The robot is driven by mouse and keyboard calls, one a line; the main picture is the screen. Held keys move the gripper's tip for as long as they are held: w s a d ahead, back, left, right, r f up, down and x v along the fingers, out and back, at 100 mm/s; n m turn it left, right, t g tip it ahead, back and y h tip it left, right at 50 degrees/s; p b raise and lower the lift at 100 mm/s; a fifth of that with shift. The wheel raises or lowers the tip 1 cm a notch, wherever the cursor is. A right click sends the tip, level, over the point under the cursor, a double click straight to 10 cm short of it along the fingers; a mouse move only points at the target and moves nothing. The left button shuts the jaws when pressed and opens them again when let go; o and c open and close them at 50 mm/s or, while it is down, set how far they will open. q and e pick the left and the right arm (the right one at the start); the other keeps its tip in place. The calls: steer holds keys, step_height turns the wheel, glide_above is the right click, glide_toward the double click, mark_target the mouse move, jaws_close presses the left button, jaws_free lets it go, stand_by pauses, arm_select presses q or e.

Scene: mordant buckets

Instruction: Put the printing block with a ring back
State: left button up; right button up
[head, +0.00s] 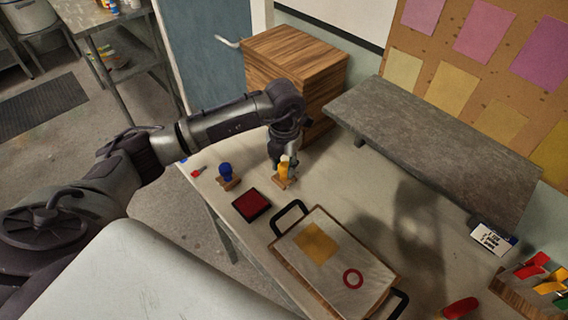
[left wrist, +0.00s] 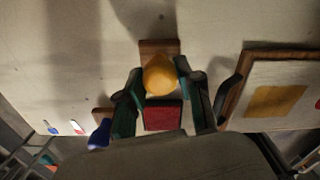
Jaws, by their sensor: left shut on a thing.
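My left gripper (head: 281,163) is shut on the yellow handle of a printing block (head: 284,170) near the table's back left. In the left wrist view, the yellow knob (left wrist: 160,76) sits between the two fingers, with part of its wooden base showing beyond it. I cannot tell whether the base touches the table. A blue-handled block (head: 226,172) stands to its left. A red ring print (head: 353,279) and a yellow square print (head: 317,243) lie on a cloth-covered board (head: 335,262). The block faces are hidden, so I cannot tell which has a ring. My right gripper is out of view.
A red ink pad (head: 251,204) lies between the blocks and the board. The board has black handles. A raised grey shelf (head: 430,140) runs along the back. A red object (head: 461,308) and a wooden box (head: 520,297) of coloured items stand at the right.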

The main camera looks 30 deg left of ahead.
mark_target(284, 165)
arm_select(q)
steer(key=o, duration=0.9)
steer(key=shift+o, duration=0.2)
steer(key=shift+r+p, duration=0.15)
steer(key=shift+p, duration=0.15)
steer(key=shift+r, duration=0.25)
step_height(284, 165, up, 12)
steer(key=b, duration=0.3)
steer(key=shift+f+b, duration=0.25)
steer(key=shift+b, duration=0.15)
steer(key=shift+s+f, duration=0.1)
